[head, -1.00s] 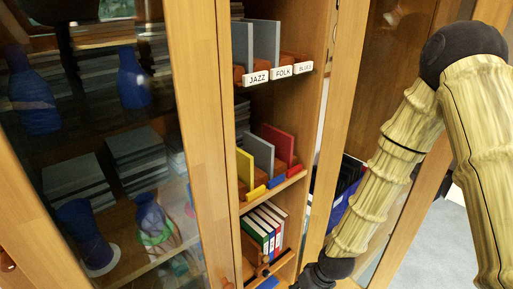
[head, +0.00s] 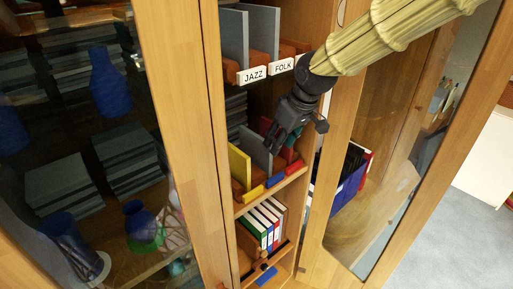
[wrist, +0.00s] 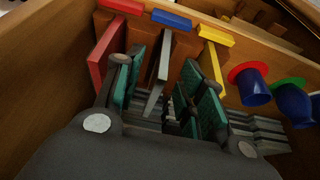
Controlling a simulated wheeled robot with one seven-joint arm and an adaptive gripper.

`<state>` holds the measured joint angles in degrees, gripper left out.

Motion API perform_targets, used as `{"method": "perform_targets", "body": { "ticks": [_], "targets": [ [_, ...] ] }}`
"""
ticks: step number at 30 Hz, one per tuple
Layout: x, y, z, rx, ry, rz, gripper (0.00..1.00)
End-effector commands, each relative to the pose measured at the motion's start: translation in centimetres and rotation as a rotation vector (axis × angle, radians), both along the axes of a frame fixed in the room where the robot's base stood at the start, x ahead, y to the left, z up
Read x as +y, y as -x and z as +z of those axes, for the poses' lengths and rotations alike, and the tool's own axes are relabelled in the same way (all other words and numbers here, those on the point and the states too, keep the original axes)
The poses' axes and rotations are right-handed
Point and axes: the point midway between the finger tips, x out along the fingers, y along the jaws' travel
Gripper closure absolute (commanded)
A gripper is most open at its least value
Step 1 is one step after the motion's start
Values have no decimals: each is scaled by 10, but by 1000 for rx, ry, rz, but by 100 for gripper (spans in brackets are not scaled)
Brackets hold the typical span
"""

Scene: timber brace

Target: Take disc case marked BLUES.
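The BLUES label is hidden behind my arm in the head view, and I see no disc case marked BLUES. The JAZZ label (head: 252,74) and FOLK label (head: 284,66) show on the upper shelf, with grey cases (head: 263,30) behind them. My gripper (head: 274,141) is in front of the middle shelf, below those labels. In the wrist view my gripper (wrist: 165,98) is open, its green-padded fingers apart. A grey case (wrist: 160,70) appears between them; I cannot tell whether they touch it. A red case (wrist: 106,52) and a yellow case (wrist: 211,67) stand to either side.
Red, blue (wrist: 172,18) and yellow tabs line the middle shelf edge (head: 272,192). Binders (head: 262,222) stand on the shelf below. The open glass door (head: 385,200) is at right; a glass-fronted cabinet with blue vases (head: 109,84) is at left.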

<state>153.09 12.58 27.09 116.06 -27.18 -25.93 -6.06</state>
Motion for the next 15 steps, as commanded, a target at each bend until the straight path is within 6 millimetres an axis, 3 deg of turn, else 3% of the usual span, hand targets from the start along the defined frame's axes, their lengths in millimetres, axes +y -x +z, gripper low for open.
{"method": "perform_targets", "body": {
  "ticks": [15],
  "targets": [
    [12, -7, -26, 0, 4, 4, 61]
  ]
}}
